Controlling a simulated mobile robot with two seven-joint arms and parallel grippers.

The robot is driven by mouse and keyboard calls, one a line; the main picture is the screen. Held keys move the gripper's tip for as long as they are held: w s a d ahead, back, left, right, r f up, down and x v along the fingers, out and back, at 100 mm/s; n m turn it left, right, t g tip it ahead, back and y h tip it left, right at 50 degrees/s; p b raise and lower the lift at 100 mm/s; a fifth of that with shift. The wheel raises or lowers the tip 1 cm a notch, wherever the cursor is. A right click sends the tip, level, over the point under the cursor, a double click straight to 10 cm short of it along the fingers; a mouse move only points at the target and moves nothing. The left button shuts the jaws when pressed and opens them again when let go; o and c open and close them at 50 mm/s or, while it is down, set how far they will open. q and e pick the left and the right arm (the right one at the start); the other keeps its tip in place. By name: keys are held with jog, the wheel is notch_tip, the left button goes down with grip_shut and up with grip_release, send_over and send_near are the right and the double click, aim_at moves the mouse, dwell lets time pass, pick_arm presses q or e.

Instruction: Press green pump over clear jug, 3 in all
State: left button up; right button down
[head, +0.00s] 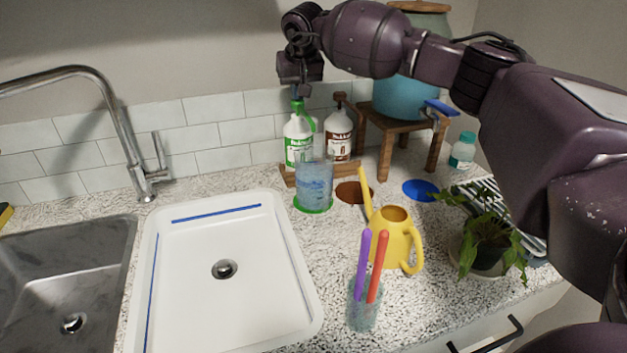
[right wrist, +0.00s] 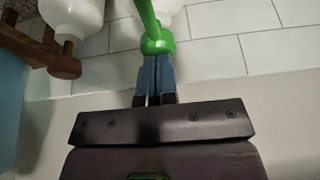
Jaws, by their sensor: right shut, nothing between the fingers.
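The green pump (head: 299,106) tops a white bottle with a green label (head: 298,140) at the back, by the tiled wall. The clear jug (head: 314,180) stands in front of it on a green disc (head: 314,206) and looks bluish inside. My right gripper (head: 297,92) is shut and empty, pointing down just above the pump head. In the right wrist view its blue fingertips (right wrist: 155,73) meet the edge of the green pump head (right wrist: 158,42); I cannot tell whether they touch. My left gripper is not in view.
A brown-pump bottle (head: 339,135) stands right of the green one. A wooden stand (head: 388,124) holds a teal pot (head: 400,98). A yellow watering can (head: 396,238), a glass with sticks (head: 362,306) and a plant (head: 487,240) stand in front.

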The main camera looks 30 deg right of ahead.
jog(key=shift+f, duration=0.55)
jog(key=shift+r+p, duration=0.3)
jog(key=shift+r, duration=1.3)
jog(key=shift+f, duration=0.4)
